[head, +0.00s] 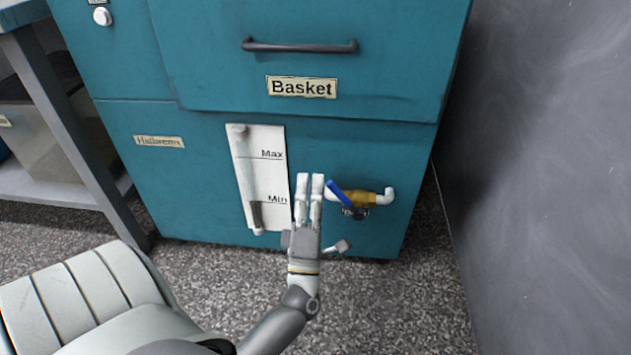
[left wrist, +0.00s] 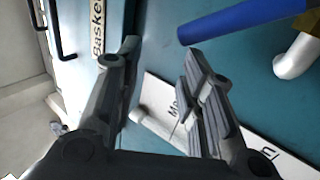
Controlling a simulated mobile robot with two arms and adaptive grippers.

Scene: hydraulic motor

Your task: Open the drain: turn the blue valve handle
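The blue valve handle (head: 339,193) slants up and left from a brass valve body (head: 361,200) on a white pipe, low on the teal cabinet front. Contact cannot be told. My right gripper is out of view.
The white Max/Min level gauge (head: 262,170) is mounted behind and left of my gripper. A drawer handle (head: 300,46) sticks out above the Basket label (head: 301,87). A dark wall (head: 540,170) stands right of the cabinet. A grey shelf frame (head: 75,120) stands at left.

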